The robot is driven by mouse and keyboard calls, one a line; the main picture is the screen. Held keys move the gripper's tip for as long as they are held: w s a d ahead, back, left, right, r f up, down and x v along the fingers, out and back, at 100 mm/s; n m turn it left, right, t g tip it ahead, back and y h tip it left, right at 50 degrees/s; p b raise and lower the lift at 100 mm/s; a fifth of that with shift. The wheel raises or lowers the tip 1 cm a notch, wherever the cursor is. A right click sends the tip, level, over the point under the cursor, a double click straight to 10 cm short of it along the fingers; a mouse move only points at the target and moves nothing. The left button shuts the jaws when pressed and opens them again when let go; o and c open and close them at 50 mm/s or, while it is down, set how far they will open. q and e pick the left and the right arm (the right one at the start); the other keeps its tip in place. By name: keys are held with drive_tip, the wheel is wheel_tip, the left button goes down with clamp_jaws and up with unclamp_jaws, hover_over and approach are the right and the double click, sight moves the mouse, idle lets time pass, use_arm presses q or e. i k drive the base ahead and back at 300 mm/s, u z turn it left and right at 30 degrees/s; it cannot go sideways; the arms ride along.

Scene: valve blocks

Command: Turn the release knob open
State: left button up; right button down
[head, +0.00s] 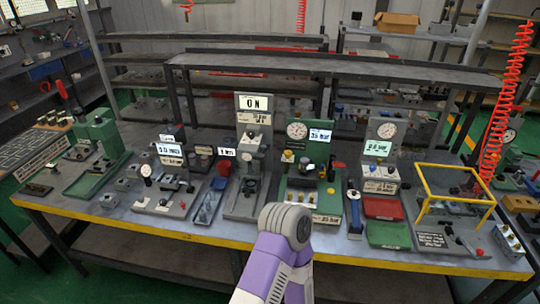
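A long workbench (150,225) carries several valve and gauge stations. The grey station (248,118) with the "ON" display stands near the middle, with a dark knob-like part (249,186) low on its front. To its right, a green station (306,164) has a round gauge, a lit display and a yellow knob (288,156). I cannot tell which part is the release knob, nor its setting. One purple and white arm of mine rises from the bottom centre to a grey joint, covering the bench edge before these stations. No gripper fingers show.
A grey gauge station (383,148) stands right of the green one, above red and green trays (388,234). A yellow frame (454,172) stands farther right. A red coiled hose (503,105) hangs at the right. A raised shelf (335,67) runs behind the stations.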

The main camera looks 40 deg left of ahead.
sight(288, 153)
drive_tip(key=u, duration=0.95)
drive_tip(key=i, duration=0.1)
drive_tip(key=u, duration=0.25)
